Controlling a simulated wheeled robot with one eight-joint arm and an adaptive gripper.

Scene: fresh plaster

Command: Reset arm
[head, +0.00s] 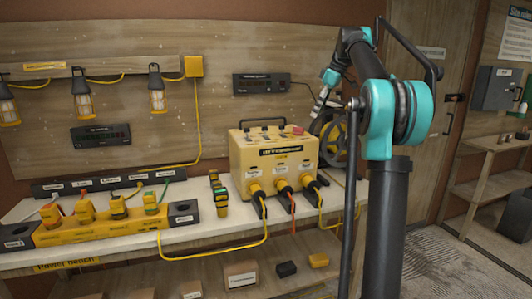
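My arm rises from a dark column on the right of the head view, with a large teal joint in front. It is bent, and its far part reaches up and left, then down over the back right of the bench. My gripper (319,103) hangs small and partly blurred near the right of the yellow power box (270,155), apparently above or in front of a dark wheel-like reel (333,135). I cannot tell whether its fingers are open or shut. No held object can be made out.
A white-topped bench (140,243) carries a yellow socket strip (100,229) with several plugs, and a separate standing plug (219,197). Cables run from the box. Caged lamps (157,92) hang on the wall at left. Shelves (480,190) and a door stand at right.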

